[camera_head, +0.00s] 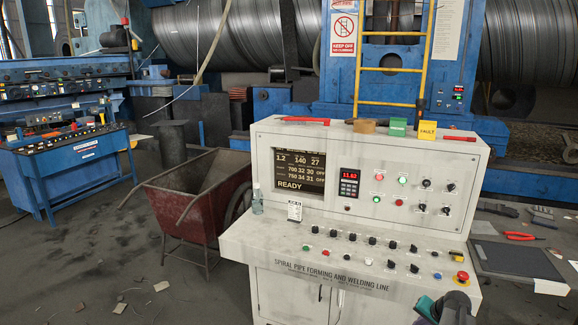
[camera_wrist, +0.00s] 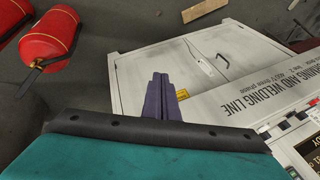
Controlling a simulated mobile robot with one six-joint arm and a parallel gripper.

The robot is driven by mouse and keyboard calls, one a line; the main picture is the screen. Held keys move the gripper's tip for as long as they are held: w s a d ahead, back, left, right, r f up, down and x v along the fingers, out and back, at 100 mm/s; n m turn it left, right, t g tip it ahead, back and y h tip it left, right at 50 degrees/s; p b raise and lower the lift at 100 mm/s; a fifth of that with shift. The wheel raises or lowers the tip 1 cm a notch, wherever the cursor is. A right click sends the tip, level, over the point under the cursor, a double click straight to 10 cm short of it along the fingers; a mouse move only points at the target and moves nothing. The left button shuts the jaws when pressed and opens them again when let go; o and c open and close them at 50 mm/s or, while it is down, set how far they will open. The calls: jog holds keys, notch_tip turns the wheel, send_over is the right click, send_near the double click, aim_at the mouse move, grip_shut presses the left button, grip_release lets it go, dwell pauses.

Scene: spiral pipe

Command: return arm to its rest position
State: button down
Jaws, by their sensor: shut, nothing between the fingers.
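My gripper (camera_wrist: 160,80) shows in the wrist view with its two purple fingers together and nothing between them. The fingers point at the white cabinet front of the control console, with floor beyond; whether they touch it cannot be told, but no contact shows. In the head view, part of my arm's end, teal and dark grey, is at the bottom right, in front of the console's (camera_head: 350,262) right corner. The fingertips are not clear there. The red emergency button (camera_head: 462,277) is just above my arm's end in that view.
A red cart (camera_head: 190,205) stands left of the console. Two red fire extinguishers (camera_wrist: 50,35) lie at the left of the wrist view. Red pliers (camera_head: 522,236) and a dark panel (camera_head: 515,258) are at the right. Floor at lower left is mostly open, with scraps.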

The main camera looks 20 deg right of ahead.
jog(key=s+a+f+n+g+y+b, duration=0.1)
jog(key=s+a+f+n+g, duration=0.1)
jog(key=a+f, duration=0.6)
jog(key=s+a+f+n+g+y, duration=0.15)
jog(key=a+f, duration=0.25)
jog(key=a, duration=0.8)
jog(key=s+a+f+n+g+b, duration=0.1)
jog(key=s+a+f+n+g, duration=0.1)
jog(key=a+f, duration=0.6)
jog(key=s+a+f+n+g+h+b, duration=0.1)
jog(key=s+a+f+n+g, duration=0.2)
jog(key=s+a, duration=0.6)
jog(key=s+a+f+n+g+h, duration=0.1)
jog(key=s+a+f+n+g, duration=0.2)
jog(key=s+a, duration=0.6)
jog(key=s+f, duration=0.2)
jog(key=s, duration=0.2)
jog(key=shift+s+a+f+b, duration=0.15)
jog(key=shift+a+f+b, duration=0.1)
jog(key=shift+a+b, duration=0.15)
jog(key=shift+d, duration=0.1)
